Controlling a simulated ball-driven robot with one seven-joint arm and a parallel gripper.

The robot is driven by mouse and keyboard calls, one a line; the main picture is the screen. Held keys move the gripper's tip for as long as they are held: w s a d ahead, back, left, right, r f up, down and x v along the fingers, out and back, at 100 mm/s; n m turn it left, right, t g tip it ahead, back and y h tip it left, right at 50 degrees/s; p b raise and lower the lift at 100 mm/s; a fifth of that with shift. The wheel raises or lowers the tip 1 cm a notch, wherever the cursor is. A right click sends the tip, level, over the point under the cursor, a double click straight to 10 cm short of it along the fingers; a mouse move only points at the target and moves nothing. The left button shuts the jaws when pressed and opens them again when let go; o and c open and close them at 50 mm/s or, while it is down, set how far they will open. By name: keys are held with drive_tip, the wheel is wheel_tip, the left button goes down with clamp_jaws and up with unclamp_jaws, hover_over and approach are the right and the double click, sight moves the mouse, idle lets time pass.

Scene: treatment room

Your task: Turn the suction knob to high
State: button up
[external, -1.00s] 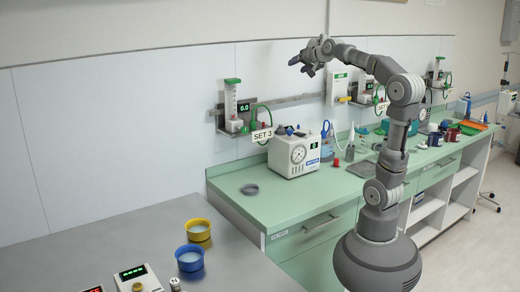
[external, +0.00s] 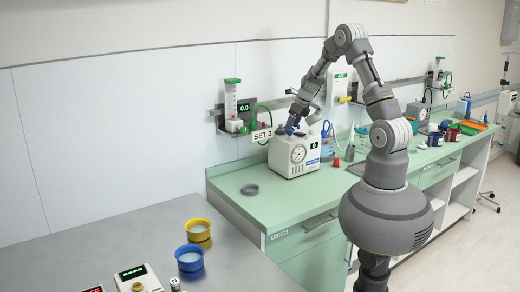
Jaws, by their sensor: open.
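The white suction unit (external: 283,165) stands on the green counter below the SET 3 sign. It has a round gauge (external: 298,153) on its front and a small dark display (external: 313,145) beside it. My gripper (external: 291,129) points down at the top of the unit, close to its upper face. Its jaws are open, with blue at or between the fingertips. A suction knob cannot be made out. It may be hidden behind my gripper, and I cannot tell whether the fingers touch anything.
A flowmeter (external: 232,104) with a green top is on the wall rail left of my arm.

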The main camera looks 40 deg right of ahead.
sight(290, 134)
drive_tip(key=shift+x, duration=1.25)
drive_tip(key=c, duration=1)
